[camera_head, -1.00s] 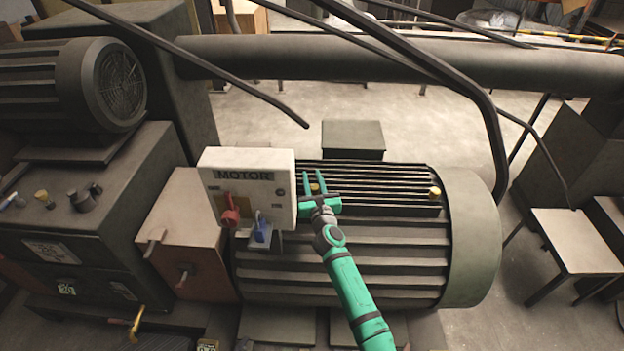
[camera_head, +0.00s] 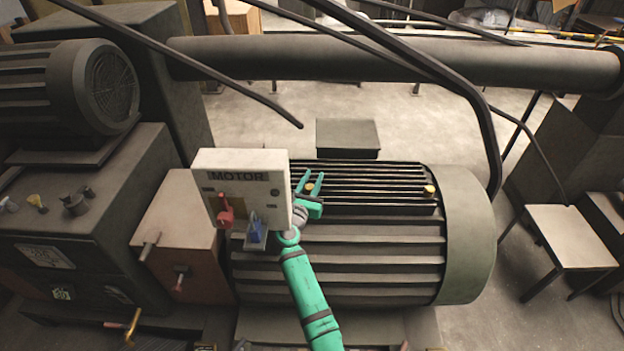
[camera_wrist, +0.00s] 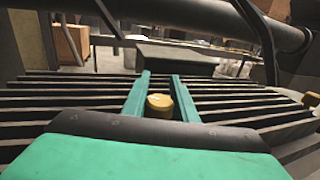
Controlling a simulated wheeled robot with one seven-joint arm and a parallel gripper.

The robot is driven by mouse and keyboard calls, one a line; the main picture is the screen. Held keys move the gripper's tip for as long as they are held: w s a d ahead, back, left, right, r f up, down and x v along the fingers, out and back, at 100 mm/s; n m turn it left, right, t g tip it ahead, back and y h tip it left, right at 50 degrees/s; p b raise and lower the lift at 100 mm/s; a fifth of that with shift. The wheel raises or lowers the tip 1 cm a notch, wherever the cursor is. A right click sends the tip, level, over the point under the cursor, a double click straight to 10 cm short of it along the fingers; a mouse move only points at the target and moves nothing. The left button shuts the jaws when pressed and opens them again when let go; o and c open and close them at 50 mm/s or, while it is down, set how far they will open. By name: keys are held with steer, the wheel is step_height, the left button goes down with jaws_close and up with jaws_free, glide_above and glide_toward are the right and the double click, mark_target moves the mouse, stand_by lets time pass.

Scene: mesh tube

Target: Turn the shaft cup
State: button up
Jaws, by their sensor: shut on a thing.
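A small round brass-yellow cup (camera_head: 309,187) sits on top of the finned motor housing (camera_head: 345,240), just right of the white MOTOR box. In the wrist view the cup (camera_wrist: 160,104) stands between the two green fingers of my gripper (camera_wrist: 160,88). My gripper (camera_head: 311,180) is shut on this cup, with a finger on each side. The gripper's dark palm hides the cup's lower part in the wrist view.
The white MOTOR box (camera_head: 240,200) with a red lever (camera_head: 226,214) and a blue lever (camera_head: 256,232) is close left of my gripper. A thick pipe (camera_head: 400,66) and black cables (camera_head: 485,110) cross behind and above. Open floor lies behind the motor.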

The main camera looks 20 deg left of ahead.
stand_by(0.3)
steer(key=o, duration=1)
steer(key=shift+o, duration=0.2)
